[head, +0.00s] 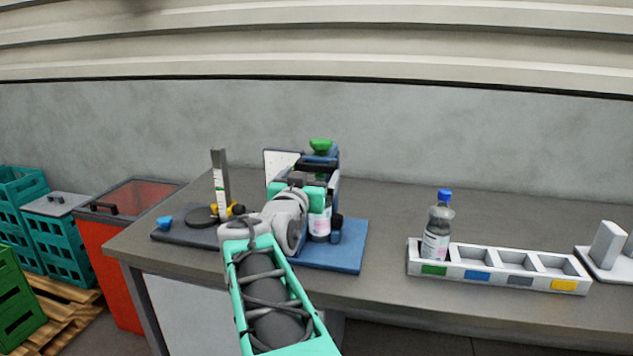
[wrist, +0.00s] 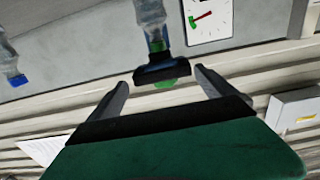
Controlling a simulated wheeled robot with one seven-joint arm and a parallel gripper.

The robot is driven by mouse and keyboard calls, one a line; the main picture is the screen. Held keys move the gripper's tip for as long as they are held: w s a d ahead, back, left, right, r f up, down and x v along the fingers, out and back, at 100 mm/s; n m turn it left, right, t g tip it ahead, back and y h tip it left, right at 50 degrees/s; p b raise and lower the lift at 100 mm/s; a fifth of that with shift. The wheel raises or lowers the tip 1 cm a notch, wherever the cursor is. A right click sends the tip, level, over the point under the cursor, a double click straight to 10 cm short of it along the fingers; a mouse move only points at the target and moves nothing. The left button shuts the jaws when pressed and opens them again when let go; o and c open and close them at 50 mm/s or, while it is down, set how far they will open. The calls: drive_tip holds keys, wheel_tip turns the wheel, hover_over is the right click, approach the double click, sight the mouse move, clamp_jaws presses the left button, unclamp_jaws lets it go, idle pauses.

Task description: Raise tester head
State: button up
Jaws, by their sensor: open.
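The tester is a blue stand (head: 350,240) with a dark upper part and a green knob (head: 320,146) on top. A bottle with a white label (head: 319,226) stands on it, partly hidden by my arm. In the wrist view, which looks upside down, the black tester head (wrist: 162,71) sits at the bottle's (wrist: 150,12) cap end, with green showing beyond it. My gripper (head: 312,186) is at the head's height in front of the stand. In the wrist view its two fingers (wrist: 162,80) are apart, on either side of the head; contact is not visible.
A white dial with a red needle (wrist: 208,18) is beside the tester. A dark base with an upright grey post (head: 220,180) stands left. A blue-capped bottle (head: 438,225) sits in the leftmost, green-marked slot of a white rack (head: 500,276) at right. Table space between is clear.

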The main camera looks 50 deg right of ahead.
sight(315, 166)
drive_tip(key=shift+o, duration=0.3)
drive_tip(key=p+x, duration=0.1)
drive_tip(key=x, duration=0.6)
drive_tip(key=shift+w+d+r, duration=0.1)
drive_tip(key=shift+w+d, duration=0.1)
drive_tip(key=shift+c, duration=0.3)
drive_tip(key=c, duration=1.7)
drive_tip(key=shift+c, duration=0.2)
drive_tip(key=shift+r, duration=0.15)
